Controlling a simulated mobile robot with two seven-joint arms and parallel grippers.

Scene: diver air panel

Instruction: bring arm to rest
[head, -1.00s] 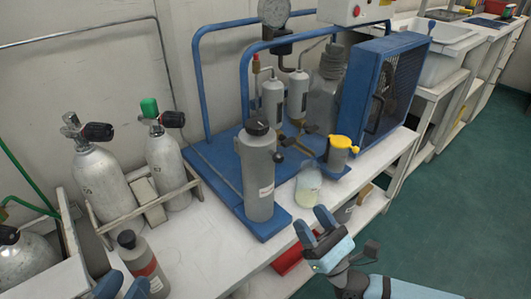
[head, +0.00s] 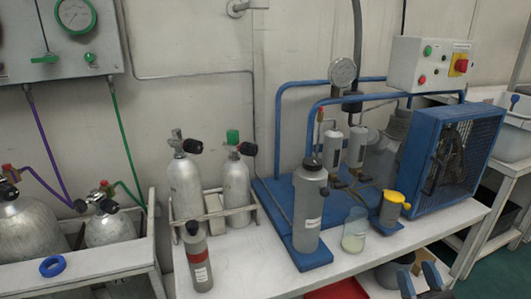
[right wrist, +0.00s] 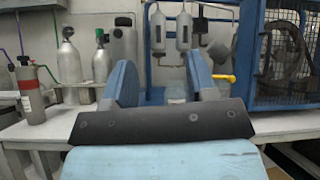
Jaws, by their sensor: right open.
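My right gripper (head: 420,276) shows at the bottom right of the head view, in front of the bench edge. Its two blue fingers stand apart with nothing between them. In the right wrist view the open fingers (right wrist: 160,80) point toward the bench and the compressor, clear of everything. The rest of my right arm is outside the head view. My left gripper is in neither current view.
The white bench (head: 245,270) carries a blue-framed compressor (head: 455,155), a grey filter cylinder (head: 308,210), a jar (head: 354,232), a yellow-topped cup (head: 392,208), racked cylinders (head: 185,188) and a small grey bottle (head: 197,260). A gauge panel (head: 60,40) hangs at upper left.

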